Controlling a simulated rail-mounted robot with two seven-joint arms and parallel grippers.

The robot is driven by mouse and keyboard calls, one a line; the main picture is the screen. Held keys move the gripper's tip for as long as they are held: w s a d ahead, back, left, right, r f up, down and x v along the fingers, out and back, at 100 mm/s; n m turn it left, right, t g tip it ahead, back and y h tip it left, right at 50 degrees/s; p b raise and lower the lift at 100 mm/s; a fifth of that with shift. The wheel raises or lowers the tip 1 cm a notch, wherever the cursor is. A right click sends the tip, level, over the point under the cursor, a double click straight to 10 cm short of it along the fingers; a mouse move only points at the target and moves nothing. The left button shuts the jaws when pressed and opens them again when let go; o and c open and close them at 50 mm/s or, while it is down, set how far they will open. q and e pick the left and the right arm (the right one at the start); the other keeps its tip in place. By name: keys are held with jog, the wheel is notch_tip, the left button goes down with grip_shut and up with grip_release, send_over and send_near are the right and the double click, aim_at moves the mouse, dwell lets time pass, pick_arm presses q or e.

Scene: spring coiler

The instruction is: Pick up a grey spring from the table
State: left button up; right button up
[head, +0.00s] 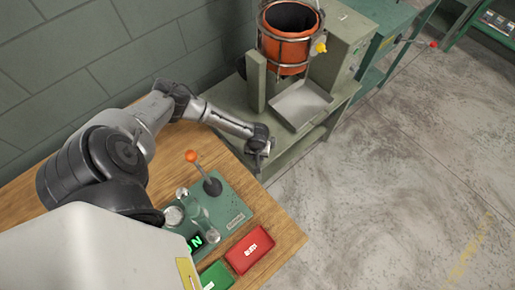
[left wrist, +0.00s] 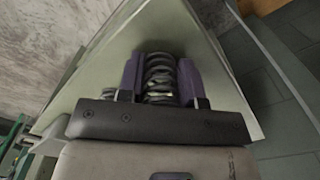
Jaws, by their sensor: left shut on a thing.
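In the left wrist view, a grey coiled spring (left wrist: 160,75) sits between the two purple-grey fingers of my left gripper (left wrist: 161,82). The fingers are shut on it from both sides, and the black gripper body hides its near end. In the head view my left gripper (head: 263,148) is beyond the far edge of the wooden table (head: 285,228), near the front of the grey-green bench. The spring is too small to make out clearly there. My right gripper is not in view.
An orange bucket (head: 289,40) in a metal cage stands on the grey-green bench (head: 235,97), behind a shallow metal tray (head: 301,103). The wooden table carries a green panel with an orange-knobbed lever (head: 198,168), a red tray (head: 249,249) and a green tray (head: 217,277). Floor at right is clear.

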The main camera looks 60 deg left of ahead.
pick_arm(q)
jog(key=shift+c, duration=0.8)
